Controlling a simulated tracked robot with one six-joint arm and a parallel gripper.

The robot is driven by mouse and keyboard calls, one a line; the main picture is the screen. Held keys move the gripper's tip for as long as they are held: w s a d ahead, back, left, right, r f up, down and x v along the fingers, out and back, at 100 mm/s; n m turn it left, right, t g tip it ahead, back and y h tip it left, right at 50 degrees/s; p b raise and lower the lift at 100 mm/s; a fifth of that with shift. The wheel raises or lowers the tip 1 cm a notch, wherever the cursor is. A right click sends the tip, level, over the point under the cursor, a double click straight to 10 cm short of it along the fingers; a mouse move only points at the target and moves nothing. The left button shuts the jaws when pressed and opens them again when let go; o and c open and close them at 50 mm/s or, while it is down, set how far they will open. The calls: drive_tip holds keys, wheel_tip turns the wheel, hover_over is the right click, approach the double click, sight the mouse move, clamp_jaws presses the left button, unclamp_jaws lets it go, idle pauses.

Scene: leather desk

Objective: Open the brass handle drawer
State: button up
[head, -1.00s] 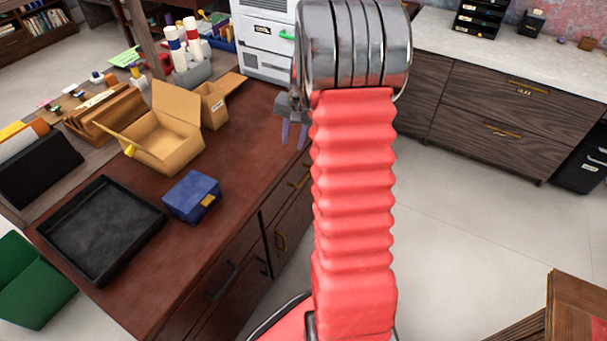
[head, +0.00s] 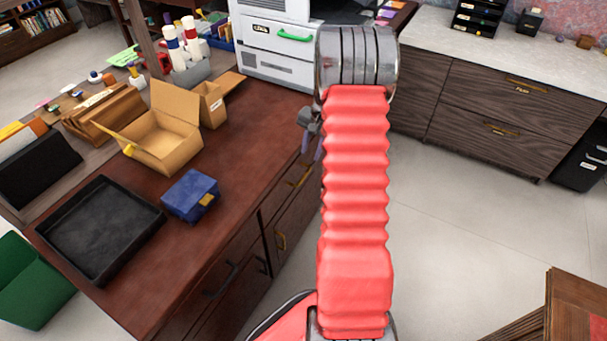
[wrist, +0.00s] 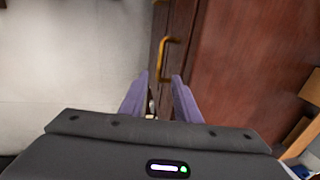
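The brass drawer handle (head: 300,176) is on the upper drawer front of the dark red-brown desk (head: 232,150), on its side facing the open floor. In the wrist view the brass handle (wrist: 166,58) shows just beyond and roughly between the two purple fingertips. My gripper (wrist: 160,77) is open, with nothing seen between its fingers, and it looks apart from the handle. In the head view my gripper (head: 318,150) is beside the desk edge, mostly hidden behind my red arm. The drawer looks shut.
A second brass handle (head: 281,240) is on a lower front, with black handles nearer. On the desktop are a blue box (head: 188,192), black tray (head: 85,235) and open carton (head: 165,140).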

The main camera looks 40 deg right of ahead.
sight(304, 177)
drive_tip(key=f, duration=0.4)
drive_tip(key=w+f, duration=0.1)
drive_tip(key=f, duration=0.3)
drive_tip(key=w+f, duration=0.1)
drive_tip(key=f, duration=0.3)
drive_tip(key=shift+w+a+f, duration=0.15)
drive_tip(key=shift+a+f, duration=0.25)
drive_tip(key=shift+c, duration=0.5)
clamp_jaws()
